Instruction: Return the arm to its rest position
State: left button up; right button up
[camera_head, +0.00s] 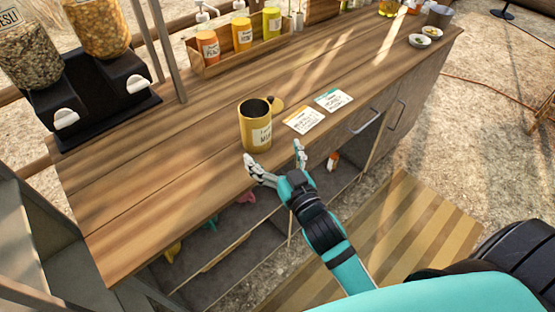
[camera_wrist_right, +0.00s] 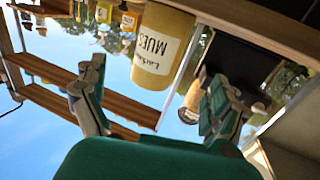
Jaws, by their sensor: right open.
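My right gripper (camera_head: 274,164) is open and empty at the front edge of the wooden counter (camera_head: 180,170). Its teal and black arm comes in from the lower right. Just beyond the fingers, a yellow canister (camera_head: 256,128) with a white label stands upright on the counter. In the right wrist view, which is upside down, the canister (camera_wrist_right: 161,48) shows beyond the two spread fingers (camera_wrist_right: 155,105), with nothing between them. A gap seems to lie between fingers and canister. My left gripper is not in view.
Two cards (camera_head: 303,120) lie right of the canister. A wooden rack (camera_head: 232,62) of bottles stands at the back. Cereal dispensers (camera_head: 100,85) stand at the left. Two small bowls (camera_head: 420,41) sit at the far right. Open shelves (camera_head: 235,250) lie below the counter.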

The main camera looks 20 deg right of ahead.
jog(key=shift+s+d, duration=0.1)
jog(key=shift+s, duration=0.85)
jog(key=s+d+f+g+h, duration=0.2)
jog(key=s+d+f+g, duration=0.1)
jog(key=s+f+g, duration=0.6)
jog(key=s+f+n+g+y, duration=0.1)
jog(key=s+f+g, duration=0.15)
jog(key=s, duration=0.35)
jog(key=s+f+g, duration=0.2)
jog(key=s+g, duration=0.1)
jog(key=s, duration=0.3)
notch_tip(320, 180, down, 25)
jog(key=g, duration=0.1)
jog(key=s+d+f+g, duration=0.1)
jog(key=s+d+f, duration=0.1)
jog(key=s+f, duration=1.5)
jog(key=shift+s+d+f+n, duration=0.2)
jog(key=shift+s+d+n, duration=0.1)
jog(key=shift+s, duration=0.15)
